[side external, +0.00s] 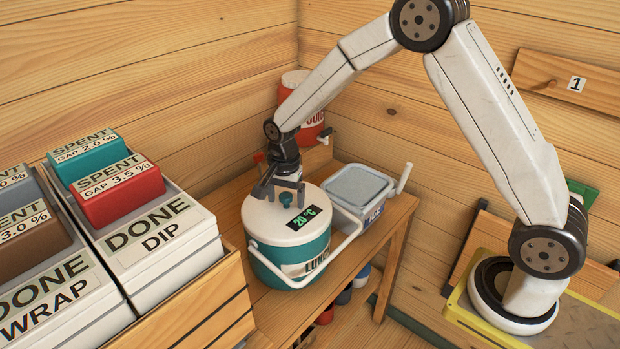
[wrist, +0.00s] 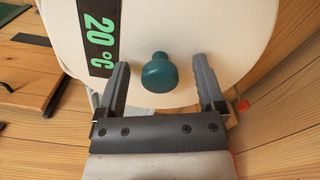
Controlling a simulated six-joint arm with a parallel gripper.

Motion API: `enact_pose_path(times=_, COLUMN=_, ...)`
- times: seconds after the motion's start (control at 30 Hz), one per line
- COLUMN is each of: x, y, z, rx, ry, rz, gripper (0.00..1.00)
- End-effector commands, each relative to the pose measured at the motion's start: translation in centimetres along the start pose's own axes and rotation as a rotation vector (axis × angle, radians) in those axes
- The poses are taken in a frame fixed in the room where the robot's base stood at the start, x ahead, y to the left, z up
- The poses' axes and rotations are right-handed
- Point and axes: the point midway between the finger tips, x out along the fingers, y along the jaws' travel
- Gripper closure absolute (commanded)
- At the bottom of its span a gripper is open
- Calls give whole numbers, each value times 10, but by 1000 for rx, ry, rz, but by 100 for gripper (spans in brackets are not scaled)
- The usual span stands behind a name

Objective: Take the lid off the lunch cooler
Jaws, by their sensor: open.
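The lunch cooler (side external: 283,262) is a round teal tub with a white lid, standing on a wooden bench. The white lid (side external: 262,218) is on the tub and has a teal knob at its middle and a dark display reading 20 °C. The lid (wrist: 210,35) and knob (wrist: 159,73) also show in the wrist view. My gripper (side external: 283,192) points down over the lid, close to the knob. In the wrist view my gripper (wrist: 162,78) is open, with one finger on each side of the knob and a gap on both sides. The cooler's white handle (side external: 335,258) hangs down at the front.
A white and grey box (side external: 362,190) stands right behind the cooler on the bench (side external: 404,205). A red juice jug (side external: 312,128) is in the corner. White DONE boxes (side external: 155,250) in a wooden crate are at the left. Wooden walls close off the back.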

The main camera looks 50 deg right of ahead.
Motion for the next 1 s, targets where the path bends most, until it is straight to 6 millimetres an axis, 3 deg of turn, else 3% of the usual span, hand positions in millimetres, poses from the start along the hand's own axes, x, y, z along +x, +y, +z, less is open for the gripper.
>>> enact_pose_path(times=0.57, x=3, y=0, z=0, rx=0, ry=0, rz=-1, gripper=12)
enact_pose_path(times=0.83, x=3, y=0, z=0, rx=0, ry=0, rz=-1, gripper=98)
enact_pose_path(times=1.0, x=3, y=0, z=0, rx=0, ry=0, rz=-2, gripper=100)
